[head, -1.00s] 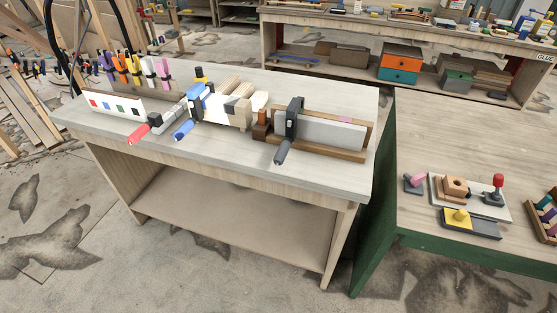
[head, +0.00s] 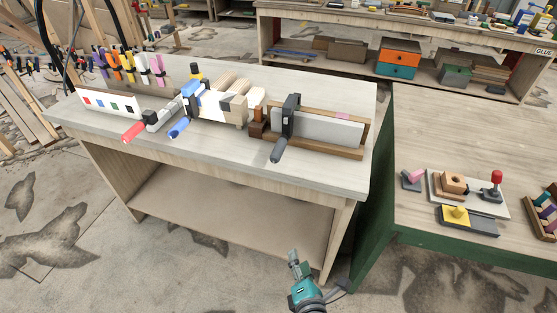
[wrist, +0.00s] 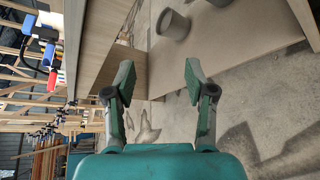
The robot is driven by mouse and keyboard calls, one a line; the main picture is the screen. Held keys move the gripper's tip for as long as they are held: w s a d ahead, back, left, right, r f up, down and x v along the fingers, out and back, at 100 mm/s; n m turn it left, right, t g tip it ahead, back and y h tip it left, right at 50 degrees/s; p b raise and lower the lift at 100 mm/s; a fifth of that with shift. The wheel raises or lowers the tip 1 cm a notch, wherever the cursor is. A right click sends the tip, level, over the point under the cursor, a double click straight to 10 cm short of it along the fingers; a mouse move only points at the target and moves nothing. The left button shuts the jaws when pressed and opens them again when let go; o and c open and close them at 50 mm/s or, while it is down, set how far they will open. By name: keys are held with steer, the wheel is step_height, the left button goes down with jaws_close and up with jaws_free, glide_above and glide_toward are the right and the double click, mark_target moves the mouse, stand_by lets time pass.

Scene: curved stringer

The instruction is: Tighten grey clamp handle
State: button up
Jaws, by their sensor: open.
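The grey clamp handle (head: 278,150) sticks out past the front of a dark clamp (head: 290,116) at the right end of the workbench. The clamp sits around a light grey board (head: 331,131) on a wooden stand, the handle tilted downward toward me. My gripper (head: 298,268) is at the bottom of the head view, in front of the bench and apart from the handle. In the wrist view my gripper (wrist: 158,78) has its two fingers spread with nothing between them. I cannot make out the grey handle for certain in the wrist view.
Red (head: 133,132) and blue (head: 179,128) clamp handles stand left of the grey one. The workbench (head: 220,150) has an open lower shelf. A green-sided table (head: 420,150) stands close on the right. The wrist view shows a grey cylinder (wrist: 172,24) at the top.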

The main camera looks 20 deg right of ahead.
steer(key=w+a+r+n+h, duration=0.2)
steer(key=w+r+n+h, duration=0.2)
steer(key=w+r, duration=0.55)
steer(key=n+h, duration=0.3)
steer(key=h, duration=0.1)
glide_toward(278, 151)
steer(key=f, duration=0.1)
steer(key=x, duration=1.1)
steer(key=shift+w+a, duration=0.15)
jaws_close()
